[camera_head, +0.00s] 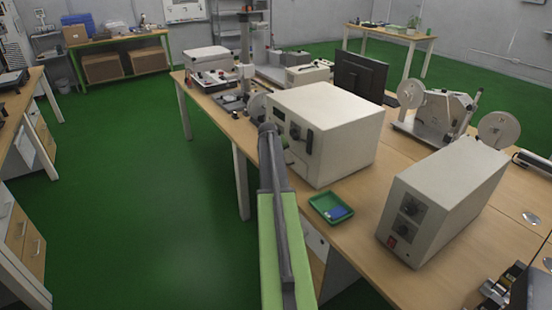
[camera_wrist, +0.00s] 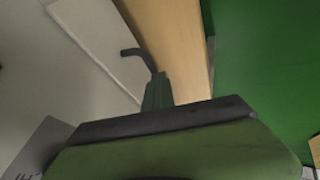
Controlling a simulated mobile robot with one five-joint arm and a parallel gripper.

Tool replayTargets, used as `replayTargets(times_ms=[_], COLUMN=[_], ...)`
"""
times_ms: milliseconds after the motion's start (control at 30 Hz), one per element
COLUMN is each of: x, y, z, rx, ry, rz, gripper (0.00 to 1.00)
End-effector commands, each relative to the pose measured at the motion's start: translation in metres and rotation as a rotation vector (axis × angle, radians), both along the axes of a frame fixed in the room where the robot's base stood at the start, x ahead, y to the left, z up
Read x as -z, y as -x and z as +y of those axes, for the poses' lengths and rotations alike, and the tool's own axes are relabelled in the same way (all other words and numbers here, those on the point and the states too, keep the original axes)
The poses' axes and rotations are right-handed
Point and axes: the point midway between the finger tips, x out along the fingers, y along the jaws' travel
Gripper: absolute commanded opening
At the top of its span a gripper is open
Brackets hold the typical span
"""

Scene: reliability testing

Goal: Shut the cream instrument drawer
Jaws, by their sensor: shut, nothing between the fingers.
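A large cream instrument (camera_head: 335,125) stands on the wooden bench, with a dark panel and a dark upright handle (camera_head: 309,141) on its front. My arm reaches forward past its front left side, and the fingertips are hard to make out in the head view. In the wrist view my gripper (camera_wrist: 157,90) is shut and empty. A cream panel (camera_wrist: 90,35) lies left of the fingers, and a dark bent handle (camera_wrist: 137,56) shows just beyond their tips. I cannot tell whether they touch, or how far the drawer stands out.
The wooden bench top (camera_head: 385,190) runs along the right. A green tray (camera_head: 331,208) with a blue item sits in front of the instrument. A second cream box (camera_head: 445,200) stands to the right, and a reel device (camera_head: 440,115) behind. The green floor (camera_head: 150,200) on the left is clear.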

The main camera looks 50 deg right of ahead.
Motion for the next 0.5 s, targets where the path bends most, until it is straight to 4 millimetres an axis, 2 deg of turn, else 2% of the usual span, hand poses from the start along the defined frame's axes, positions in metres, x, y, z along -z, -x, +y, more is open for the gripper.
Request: replayTargets(times_ms=[33, 167, 267, 400, 500], x=[0.000, -0.001, -0.005, -0.014, -0.046], y=[0.005, 0.002, -0.002, -0.009, -0.002], z=[-0.003, 0.004, 0.017, 0.044, 0.056], rx=[0.005, 0.003, 0.000, -0.002, 0.001], ry=[0.003, 0.003, 0.003, 0.004, 0.004], rz=[0.009, 0.009, 0.008, 0.003, 0.002], gripper=[0.00, 0.00, 0.00, 0.00, 0.00])
